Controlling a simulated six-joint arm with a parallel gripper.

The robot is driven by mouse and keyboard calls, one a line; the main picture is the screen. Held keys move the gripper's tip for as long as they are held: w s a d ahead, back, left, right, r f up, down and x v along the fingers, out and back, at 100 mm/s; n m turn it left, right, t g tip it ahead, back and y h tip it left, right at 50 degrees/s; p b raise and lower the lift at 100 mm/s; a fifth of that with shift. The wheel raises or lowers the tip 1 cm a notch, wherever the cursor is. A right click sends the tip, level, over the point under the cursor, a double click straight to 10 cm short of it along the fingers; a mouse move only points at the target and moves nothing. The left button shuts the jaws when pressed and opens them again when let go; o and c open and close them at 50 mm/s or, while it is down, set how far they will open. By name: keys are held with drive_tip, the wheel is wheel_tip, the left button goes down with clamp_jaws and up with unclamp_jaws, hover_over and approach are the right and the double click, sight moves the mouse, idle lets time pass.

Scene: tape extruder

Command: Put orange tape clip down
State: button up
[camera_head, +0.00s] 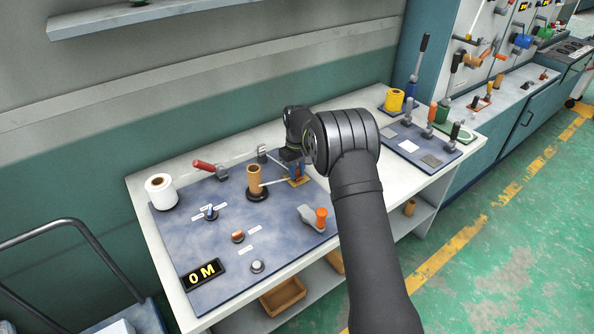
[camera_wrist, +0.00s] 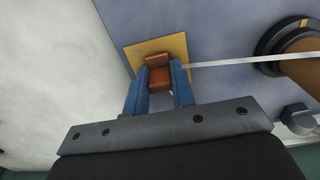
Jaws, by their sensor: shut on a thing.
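The orange-brown tape clip (camera_wrist: 158,75) is between the two blue fingers of my gripper (camera_wrist: 159,92) in the wrist view. My gripper is shut on it, over a yellow-orange square plate (camera_wrist: 150,47) on the blue board. In the head view my gripper (camera_head: 296,176) points down at this plate, and my wrist and fingers hide most of the clip. A pale strip of tape (camera_wrist: 240,63) runs from beside the clip to the brown roll (camera_wrist: 303,66) on its black base. The roll also shows in the head view (camera_head: 254,180). I cannot tell whether the clip touches the plate.
On the blue board (camera_head: 200,245) stand a white roll (camera_head: 161,191), a red-handled lever (camera_head: 205,166), an orange-knobbed lever (camera_head: 318,217), several knobs and a display (camera_head: 203,273). A panel with several levers (camera_head: 425,145) is at the right.

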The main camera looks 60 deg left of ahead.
sight(297, 169)
drive_tip(key=shift+f, duration=0.2)
drive_tip(key=o, duration=1)
drive_tip(key=shift+c, duration=0.2)
wheel_tip(297, 169, up, 12)
drive_tip(key=shift+r, duration=0.25)
